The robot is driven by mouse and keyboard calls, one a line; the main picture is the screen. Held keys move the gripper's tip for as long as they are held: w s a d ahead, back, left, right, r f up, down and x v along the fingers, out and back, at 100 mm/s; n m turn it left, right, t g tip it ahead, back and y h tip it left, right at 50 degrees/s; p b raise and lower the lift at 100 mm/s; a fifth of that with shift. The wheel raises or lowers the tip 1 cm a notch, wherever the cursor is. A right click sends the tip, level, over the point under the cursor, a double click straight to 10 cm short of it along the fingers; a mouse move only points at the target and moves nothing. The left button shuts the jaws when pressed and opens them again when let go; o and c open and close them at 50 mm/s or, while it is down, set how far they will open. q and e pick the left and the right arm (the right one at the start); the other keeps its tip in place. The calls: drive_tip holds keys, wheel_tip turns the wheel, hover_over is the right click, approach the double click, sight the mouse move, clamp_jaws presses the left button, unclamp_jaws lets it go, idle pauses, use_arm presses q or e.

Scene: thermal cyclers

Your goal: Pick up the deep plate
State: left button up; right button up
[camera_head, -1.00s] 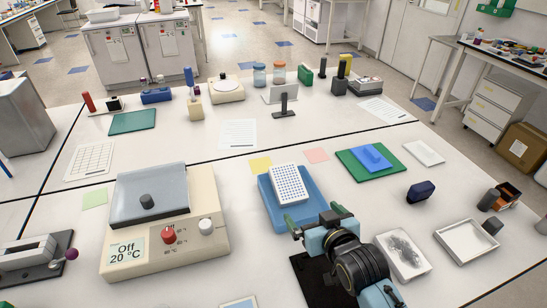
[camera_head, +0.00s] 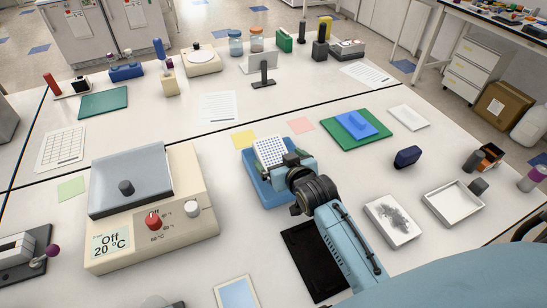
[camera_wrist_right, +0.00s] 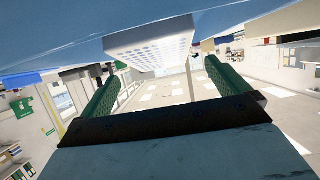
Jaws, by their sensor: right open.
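The deep plate (camera_head: 270,151) is white with a grid of blue wells on top. It sits on a blue tray (camera_head: 262,187) right of the thermal cycler. My right gripper (camera_head: 283,160) reaches over the tray at the plate's near right side. It is open, and part of the plate and tray is hidden behind it. In the right wrist view the plate (camera_wrist_right: 150,42) shows ahead, between and beyond the two green fingers (camera_wrist_right: 160,85). I cannot tell whether the fingers touch it. My left gripper is not seen.
The thermal cycler (camera_head: 205,228), with its lid shut and an "Off 20 °C" display, stands to the left. A green mat with a blue block (camera_head: 363,123) lies to the right. A black pad (camera_head: 316,262) lies under my right arm. White trays (camera_head: 455,203) are at the right.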

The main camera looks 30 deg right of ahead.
sight(273, 152)
drive_tip(key=shift+x, duration=2)
drive_tip(key=c, duration=1)
drive_tip(key=shift+c, duration=0.6)
drive_tip(key=shift+r, duration=0.1)
